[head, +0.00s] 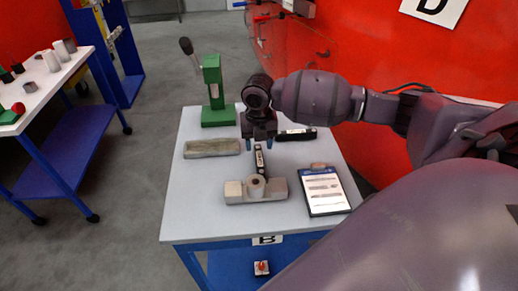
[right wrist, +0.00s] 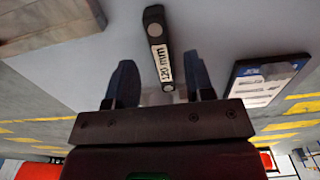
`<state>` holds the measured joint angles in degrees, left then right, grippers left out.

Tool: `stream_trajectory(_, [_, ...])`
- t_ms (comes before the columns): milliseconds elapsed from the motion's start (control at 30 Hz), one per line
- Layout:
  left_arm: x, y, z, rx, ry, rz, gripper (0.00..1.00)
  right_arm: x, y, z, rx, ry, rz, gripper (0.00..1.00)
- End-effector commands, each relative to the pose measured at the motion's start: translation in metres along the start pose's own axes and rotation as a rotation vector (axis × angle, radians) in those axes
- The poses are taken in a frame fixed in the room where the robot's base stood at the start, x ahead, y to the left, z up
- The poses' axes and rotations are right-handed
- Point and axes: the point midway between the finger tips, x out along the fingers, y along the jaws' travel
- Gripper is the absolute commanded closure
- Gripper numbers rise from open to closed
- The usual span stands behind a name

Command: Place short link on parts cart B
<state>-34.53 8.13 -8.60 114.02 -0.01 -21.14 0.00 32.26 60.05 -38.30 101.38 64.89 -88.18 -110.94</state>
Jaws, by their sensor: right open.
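A black link (head: 259,160) with a white label lies on the grey top of parts cart B (head: 190,200), which has a "B" tag on its front. Its near end reaches close to a grey block. In the right wrist view a black link (right wrist: 158,45) is labelled "120 mm". A second black link (head: 296,134) lies behind and to the right on the cart; I cannot tell its length. My right gripper (head: 259,146) is above the cart at the far end of the first link, open and empty. In the right wrist view its fingers (right wrist: 160,80) stand either side of the labelled link. My left gripper is not in view.
On the cart are a grey block with a roll (head: 257,187), a grey-brown bar (head: 212,148), a clipboard (head: 324,190) and a green lever press (head: 215,95). Another blue cart (head: 60,80) with parts stands left. The cart's front left is clear.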

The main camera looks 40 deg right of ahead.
Motion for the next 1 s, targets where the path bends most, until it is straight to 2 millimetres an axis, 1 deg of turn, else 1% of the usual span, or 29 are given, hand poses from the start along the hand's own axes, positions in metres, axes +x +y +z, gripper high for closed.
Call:
stream_trajectory(33, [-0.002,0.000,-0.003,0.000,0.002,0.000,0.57,-0.014,0.001,0.001,-0.002,-0.005,0.002,0.52])
stream_trajectory(200, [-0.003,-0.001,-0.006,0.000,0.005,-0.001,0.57,-0.046,0.001,0.000,-0.002,-0.004,0.002,0.52])
stream_trajectory(300, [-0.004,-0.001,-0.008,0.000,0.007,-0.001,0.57,-0.062,0.000,0.000,-0.001,-0.003,0.001,0.52])
stream_trajectory(433, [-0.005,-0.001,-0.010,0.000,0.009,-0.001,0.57,-0.077,0.001,0.000,-0.002,-0.002,0.002,0.52])
stream_trajectory(633, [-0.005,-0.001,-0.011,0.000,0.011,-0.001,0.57,-0.087,0.000,0.000,-0.002,0.000,0.000,0.52])
stream_trajectory(1000, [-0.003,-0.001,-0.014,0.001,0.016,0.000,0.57,-0.087,0.000,0.000,-0.001,0.000,0.001,0.52])
